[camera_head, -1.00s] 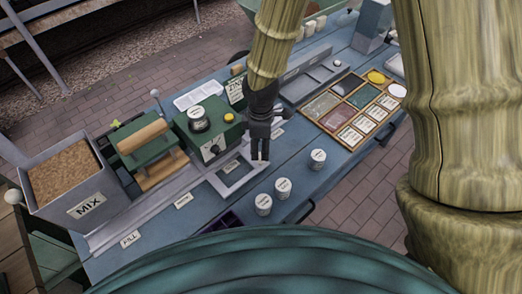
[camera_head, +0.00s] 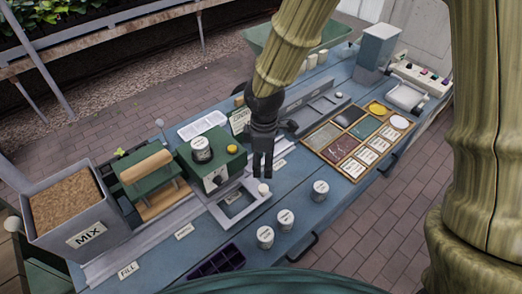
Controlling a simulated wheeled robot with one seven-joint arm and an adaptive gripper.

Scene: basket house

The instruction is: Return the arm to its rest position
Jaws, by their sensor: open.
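My gripper (camera_head: 262,172) is dark grey and hangs at the end of my tan, bamboo-like arm. Its two fingers point down and stand apart with nothing between them. It is over the blue workbench (camera_head: 300,178), near the grey frame (camera_head: 224,212) and to the right of the green machine with a yellow knob (camera_head: 232,149). A small white knob (camera_head: 263,188) shows just below the fingertips. I cannot tell how high the fingers are above the bench.
Three white-lidded jars (camera_head: 265,236) stand along the bench's front. A wooden sectioned tray (camera_head: 325,155) lies to the right. The MIX bin (camera_head: 115,220) and green roller device (camera_head: 146,165) are at left. Brick floor (camera_head: 445,190) is clear at right.

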